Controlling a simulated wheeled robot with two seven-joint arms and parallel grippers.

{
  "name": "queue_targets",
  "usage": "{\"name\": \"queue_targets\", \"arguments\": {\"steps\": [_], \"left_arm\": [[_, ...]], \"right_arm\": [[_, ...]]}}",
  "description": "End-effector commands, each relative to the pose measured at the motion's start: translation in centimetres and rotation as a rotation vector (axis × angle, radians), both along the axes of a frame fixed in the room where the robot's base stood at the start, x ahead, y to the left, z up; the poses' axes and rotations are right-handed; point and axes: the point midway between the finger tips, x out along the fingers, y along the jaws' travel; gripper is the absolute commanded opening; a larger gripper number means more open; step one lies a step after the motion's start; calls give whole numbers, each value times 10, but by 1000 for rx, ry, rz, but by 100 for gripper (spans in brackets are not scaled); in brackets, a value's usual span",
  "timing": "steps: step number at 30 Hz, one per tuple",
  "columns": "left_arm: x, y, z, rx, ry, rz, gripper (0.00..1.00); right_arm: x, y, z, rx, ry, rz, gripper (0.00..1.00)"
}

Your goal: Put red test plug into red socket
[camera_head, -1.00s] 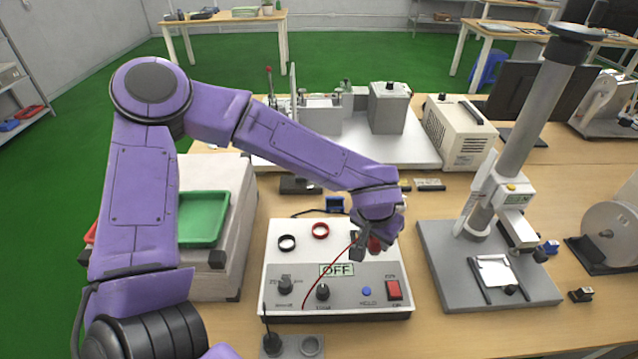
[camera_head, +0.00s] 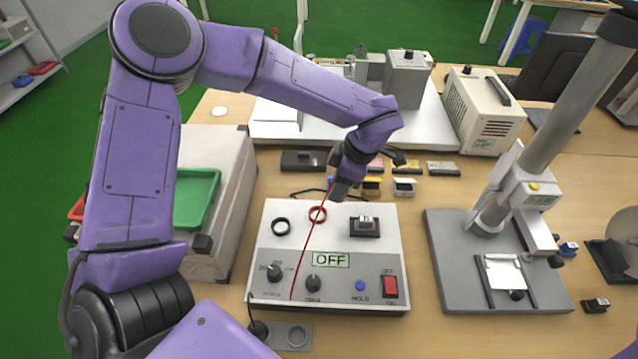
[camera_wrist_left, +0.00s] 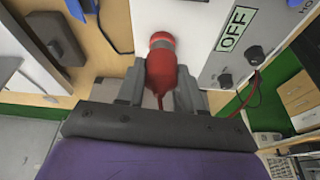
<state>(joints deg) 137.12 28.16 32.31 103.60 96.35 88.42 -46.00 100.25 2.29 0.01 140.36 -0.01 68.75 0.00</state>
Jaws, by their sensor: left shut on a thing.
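My left gripper (camera_head: 343,188) is above the far edge, just behind and right of the red socket. In the left wrist view, the gripper (camera_wrist_left: 160,88) is shut on the red test plug (camera_wrist_left: 161,70), its front end pointing toward the white panel. The gripper hides the plug in the head view. I cannot tell whether the plug touches the socket. My right gripper is out of view.
A red wire (camera_head: 311,236) crosses the panel. A small module (camera_head: 364,226), knobs and a red switch (camera_head: 391,286) are on the box. A grey stand (camera_head: 490,290) is to the right. Small black and yellow parts (camera_head: 371,187) lie behind. A green tray (camera_head: 194,197) is left.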

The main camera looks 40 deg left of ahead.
Motion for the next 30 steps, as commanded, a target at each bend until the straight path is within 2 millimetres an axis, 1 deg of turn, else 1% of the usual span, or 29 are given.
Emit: {"name": "queue_targets", "arguments": {"steps": [1,3,9,14,24,27,30], "left_arm": [[0,3,0,-1,1,167,5],[-1,7,0,-1,2,412,5],[-5,17,-1,1,6,1057,5],[-9,23,-1,1,11,1557,5],[-17,33,-2,0,17,2653,5],[-19,35,-3,2,16,2916,5],[-19,37,-3,3,14,3106,5]], "right_arm": [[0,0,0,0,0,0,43],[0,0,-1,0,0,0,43],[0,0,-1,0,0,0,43],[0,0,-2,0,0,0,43],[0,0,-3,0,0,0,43],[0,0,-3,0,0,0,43],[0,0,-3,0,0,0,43]]}}
